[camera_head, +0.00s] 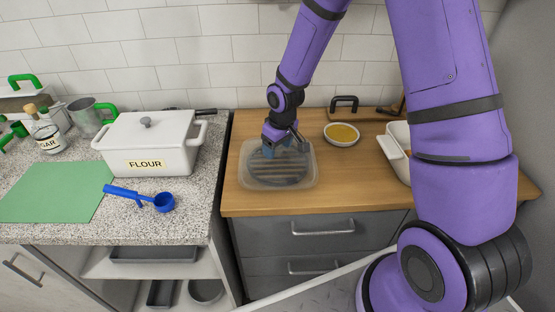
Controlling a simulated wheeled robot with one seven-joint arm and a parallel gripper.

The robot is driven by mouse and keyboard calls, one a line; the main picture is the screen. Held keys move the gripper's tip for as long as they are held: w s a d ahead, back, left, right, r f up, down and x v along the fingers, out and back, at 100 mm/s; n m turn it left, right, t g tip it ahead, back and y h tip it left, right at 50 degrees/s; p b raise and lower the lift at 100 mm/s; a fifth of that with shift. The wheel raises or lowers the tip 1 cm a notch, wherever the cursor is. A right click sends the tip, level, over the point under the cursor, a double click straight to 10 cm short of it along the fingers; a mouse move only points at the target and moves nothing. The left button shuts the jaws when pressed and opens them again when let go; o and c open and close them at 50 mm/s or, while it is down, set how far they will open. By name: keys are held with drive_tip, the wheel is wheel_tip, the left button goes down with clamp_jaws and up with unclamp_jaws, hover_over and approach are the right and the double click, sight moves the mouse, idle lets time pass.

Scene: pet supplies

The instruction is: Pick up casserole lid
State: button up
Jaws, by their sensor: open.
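A white casserole with a "FLOUR" label (176,160) stands on the speckled counter at the left. Its white lid (165,121) with a grey knob sits on top. My gripper (284,147) is open, well to the right of this lid, over a clear plastic container (313,172) on the wooden counter. Dark, striped contents show inside the container; I cannot tell what they are or whether the gripper touches them. A second white dish (392,158) at the right is partly hidden behind my arm; no lid shows on it.
A small bowl with yellow contents (341,132) stands behind the container. A blue scoop (150,199) and a green mat (60,192) lie in front of and left of the casserole. A metal mug (87,118) and a jar (47,138) stand left. Wooden counter (350,185) is clear centrally.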

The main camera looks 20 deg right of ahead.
drive_tip(key=shift+f, duration=0.2)
clamp_jaws()
drive_tip(key=shift+r, duration=0.1)
